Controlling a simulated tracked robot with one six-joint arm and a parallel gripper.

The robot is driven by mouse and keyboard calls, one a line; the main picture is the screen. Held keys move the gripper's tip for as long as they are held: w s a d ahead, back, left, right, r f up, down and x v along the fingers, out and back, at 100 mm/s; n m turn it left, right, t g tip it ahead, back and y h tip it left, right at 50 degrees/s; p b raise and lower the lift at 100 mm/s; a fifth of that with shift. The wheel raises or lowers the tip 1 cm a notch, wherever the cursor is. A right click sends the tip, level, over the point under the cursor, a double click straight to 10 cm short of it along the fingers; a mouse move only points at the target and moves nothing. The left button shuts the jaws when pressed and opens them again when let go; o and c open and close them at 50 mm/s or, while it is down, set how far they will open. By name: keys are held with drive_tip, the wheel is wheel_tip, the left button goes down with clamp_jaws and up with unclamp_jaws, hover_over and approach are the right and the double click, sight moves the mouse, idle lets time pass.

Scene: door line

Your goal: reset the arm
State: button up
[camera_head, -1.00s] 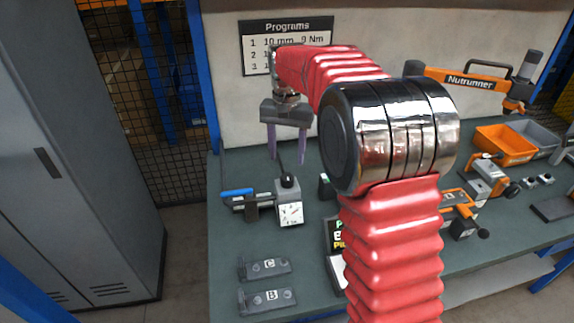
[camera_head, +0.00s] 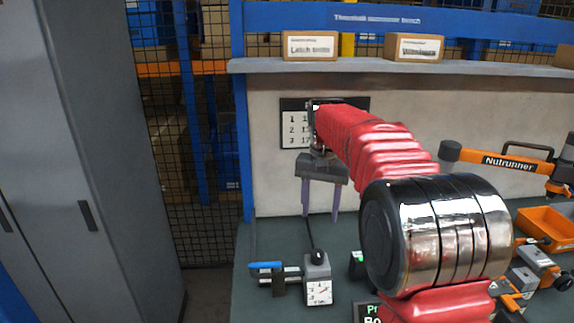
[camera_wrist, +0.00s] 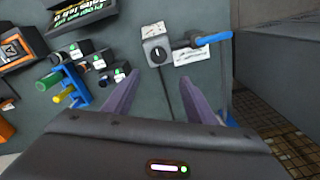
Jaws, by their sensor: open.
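My gripper (camera_head: 320,205) hangs above the back left part of the bench, its two purple fingers pointing down and spread apart with nothing between them. My red sleeved arm reaches up and back to it, with a shiny metal joint at front right. In the wrist view my gripper (camera_wrist: 157,92) is also open and empty over the green bench top (camera_wrist: 215,85). A small block with a dial and a black knob (camera_head: 318,285) stands below and in front of the fingers, apart from them. It also shows in the wrist view (camera_wrist: 157,48).
A blue-handled tool (camera_head: 268,267) lies beside the dial block. An orange nutrunner (camera_head: 515,163) and orange bin (camera_head: 545,227) are at the right. A programs board (camera_head: 296,130) is behind my gripper, partly hidden. Boxes (camera_head: 310,46) stand on the shelf above. A grey cabinet (camera_head: 85,130) stands left.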

drive_tip(key=s+f+n+t, duration=0.2)
drive_tip(key=s+n+t, duration=0.2)
drive_tip(key=s, duration=2.9)
drive_tip(key=shift+d+n+t, duration=0.35)
drive_tip(key=shift+n+t, duration=0.05)
drive_tip(key=shift+t, duration=0.2)
drive_tip(key=shift+c, duration=0.4)
idle(1.5)
